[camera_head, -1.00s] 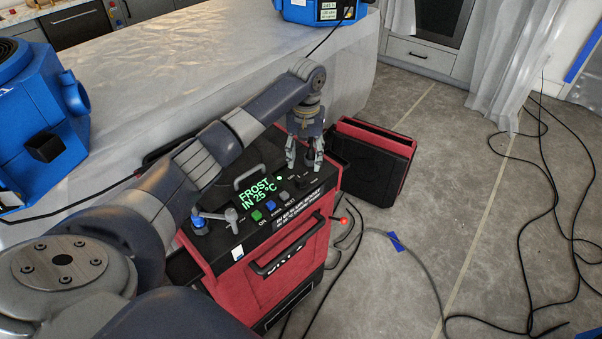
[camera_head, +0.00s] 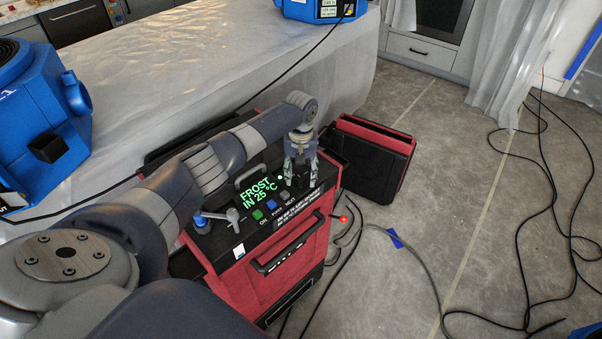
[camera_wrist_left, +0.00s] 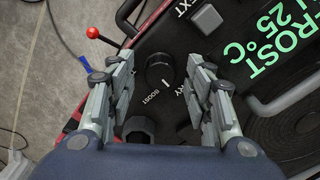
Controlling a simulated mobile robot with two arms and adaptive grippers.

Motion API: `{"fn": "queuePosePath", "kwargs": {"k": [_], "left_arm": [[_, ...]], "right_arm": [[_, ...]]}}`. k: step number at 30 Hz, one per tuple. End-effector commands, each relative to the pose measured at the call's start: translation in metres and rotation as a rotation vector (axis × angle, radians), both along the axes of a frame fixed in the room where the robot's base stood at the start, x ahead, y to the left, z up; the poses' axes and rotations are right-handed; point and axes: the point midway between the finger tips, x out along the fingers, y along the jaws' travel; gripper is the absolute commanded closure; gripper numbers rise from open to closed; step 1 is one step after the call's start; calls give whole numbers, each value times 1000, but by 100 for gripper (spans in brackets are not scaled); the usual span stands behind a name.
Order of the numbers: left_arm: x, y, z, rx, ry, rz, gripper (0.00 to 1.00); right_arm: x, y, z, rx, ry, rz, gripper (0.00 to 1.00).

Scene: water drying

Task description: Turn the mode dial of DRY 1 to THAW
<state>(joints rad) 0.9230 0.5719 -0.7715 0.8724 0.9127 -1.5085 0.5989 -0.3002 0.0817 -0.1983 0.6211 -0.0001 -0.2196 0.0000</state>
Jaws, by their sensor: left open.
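The red and black dryer (camera_head: 235,285) stands on the floor, its green display (camera_head: 257,191) reading "FROST IN 25 °C". No DRY 1 label is legible. In the left wrist view a round black dial (camera_wrist_left: 160,68) lies between my left fingers. Letters of another label show beside the right finger; a "T" shows by the left finger. My left gripper (camera_head: 301,181) is open over the panel's right end; it also shows in the wrist view (camera_wrist_left: 163,75). Whether it touches the dial is unclear. My right gripper is out of view.
A red-tipped lever (camera_head: 343,218) sticks out at the dryer's right side. Colored buttons (camera_head: 271,205) and a blue fitting (camera_head: 201,222) are on the panel. A red and black case (camera_head: 373,160) stands behind; cables cross the floor.

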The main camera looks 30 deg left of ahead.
Motion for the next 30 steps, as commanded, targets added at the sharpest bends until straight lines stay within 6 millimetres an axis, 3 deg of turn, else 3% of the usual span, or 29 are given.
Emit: {"fn": "queuePosePath", "kwargs": {"k": [7, 13, 23, 30], "left_arm": [[0, 0, -1, 0, 0, 0, 53], [0, 0, -1, 0, 0, 0, 97], [0, 0, -1, -1, 0, -21, 97], [0, -1, 0, -2, 1, -132, 97]], "right_arm": [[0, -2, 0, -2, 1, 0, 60], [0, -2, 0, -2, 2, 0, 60], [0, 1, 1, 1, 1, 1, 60], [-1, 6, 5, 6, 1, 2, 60]]}}
